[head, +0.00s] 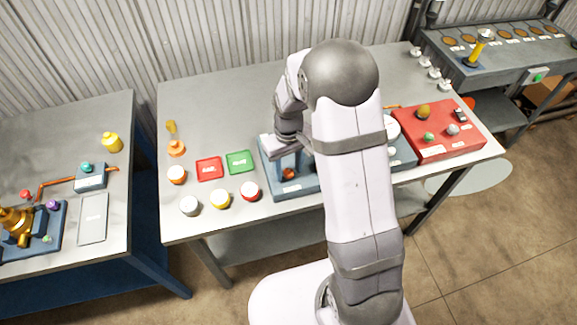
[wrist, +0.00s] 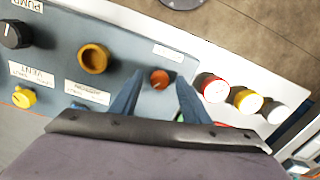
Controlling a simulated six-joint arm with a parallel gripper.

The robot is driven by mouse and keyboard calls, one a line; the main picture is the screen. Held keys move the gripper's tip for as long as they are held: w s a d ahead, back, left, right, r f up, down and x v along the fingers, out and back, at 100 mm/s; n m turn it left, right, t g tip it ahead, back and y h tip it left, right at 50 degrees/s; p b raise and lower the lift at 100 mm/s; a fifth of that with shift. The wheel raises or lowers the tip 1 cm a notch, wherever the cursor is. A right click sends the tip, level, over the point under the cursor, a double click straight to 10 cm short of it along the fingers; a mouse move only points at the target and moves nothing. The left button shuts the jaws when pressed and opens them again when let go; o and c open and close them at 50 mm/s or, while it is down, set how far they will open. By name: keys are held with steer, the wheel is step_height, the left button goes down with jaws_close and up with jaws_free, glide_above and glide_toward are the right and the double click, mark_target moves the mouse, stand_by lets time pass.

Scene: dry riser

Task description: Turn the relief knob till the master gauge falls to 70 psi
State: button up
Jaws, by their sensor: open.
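My gripper (head: 289,160) is over the left end of the blue-grey panel (head: 309,187) on the middle table. In the wrist view its two blue fingers (wrist: 159,82) are open. A small orange-red knob (wrist: 159,79) shows between the fingertips; I cannot tell whether they touch it. It also shows in the head view (head: 289,174). Its label (wrist: 168,52) is too small to read, so I cannot confirm it is the relief knob. A white round dial (head: 393,128), possibly the master gauge, is partly hidden behind my arm; no reading shows.
The panel also carries a brass knob (wrist: 93,58), a black knob (wrist: 14,34) and a yellow knob (wrist: 24,98). Red-, yellow- and white-topped pieces (wrist: 214,88) stand beside it. Red (head: 209,169) and green (head: 240,161) trays lie left; a red panel (head: 440,143) is right.

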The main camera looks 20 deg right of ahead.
mark_target(288, 171)
steer(key=c, duration=1.1)
steer(key=shift+o, duration=0.2)
steer(key=shift+m, duration=1.9)
steer(key=o, duration=1.1)
steer(key=shift+c, duration=0.2)
steer(key=shift+r, duration=0.1)
steer(key=shift+r+b, duration=1.2)
steer(key=shift+r, duration=2.4)
